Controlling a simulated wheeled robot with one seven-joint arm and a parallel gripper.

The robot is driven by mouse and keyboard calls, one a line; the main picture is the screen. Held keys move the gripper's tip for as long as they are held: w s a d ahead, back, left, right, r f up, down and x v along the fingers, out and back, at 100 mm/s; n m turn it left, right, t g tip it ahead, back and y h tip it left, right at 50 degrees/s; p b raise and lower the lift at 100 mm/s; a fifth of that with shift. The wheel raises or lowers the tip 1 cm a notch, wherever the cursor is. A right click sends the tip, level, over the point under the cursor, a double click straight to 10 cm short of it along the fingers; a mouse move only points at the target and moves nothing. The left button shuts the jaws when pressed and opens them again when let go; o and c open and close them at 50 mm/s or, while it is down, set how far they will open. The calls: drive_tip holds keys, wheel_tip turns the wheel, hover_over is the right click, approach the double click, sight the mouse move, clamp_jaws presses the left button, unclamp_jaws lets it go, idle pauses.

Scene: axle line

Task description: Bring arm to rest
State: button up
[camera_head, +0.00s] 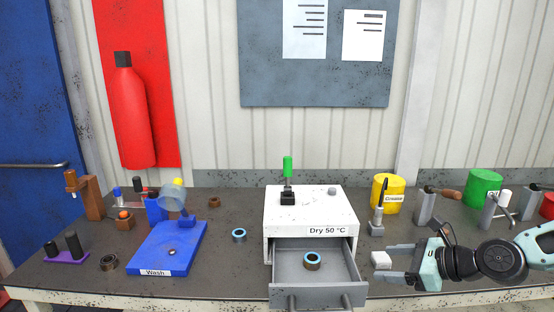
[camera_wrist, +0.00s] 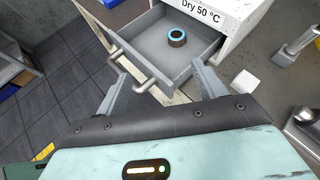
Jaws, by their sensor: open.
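My gripper (camera_head: 388,260) is at the right of the workbench in the head view, beside the open drawer of the white drying box. It is open, and I see nothing held between the fingers. In the wrist view my gripper (camera_wrist: 162,92) has its two fingers spread apart in front of the drawer's handle (camera_wrist: 145,87). My arm reaches in from the right edge of the head view.
The drawer (camera_head: 340,289) of the drying box (camera_head: 285,228) stands open with a blue-and-dark ring (camera_head: 312,263) inside. A white block (camera_head: 381,259) lies near my fingers. A blue wash tray (camera_head: 150,254) is left; yellow (camera_head: 395,190) and green (camera_head: 481,183) cans stand behind.

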drive_tip(key=s+a+f+n+g+h+b, duration=0.45)
drive_tip(key=s+a+f+n+g, duration=0.25)
drive_tip(key=s+n, duration=0.55)
drive_tip(key=s+a+r+n+h+b, duration=0.2)
drive_tip(key=s+r+n, duration=0.1)
drive_tip(key=s+n, duration=0.4)
drive_tip(key=s+a+r+n+h+b, duration=0.2)
drive_tip(key=s+n, duration=0.6)
drive_tip(key=n, duration=0.5)
drive_tip(key=shift+a+r+g+b, duration=0.4)
drive_tip(key=shift+r, duration=0.4)
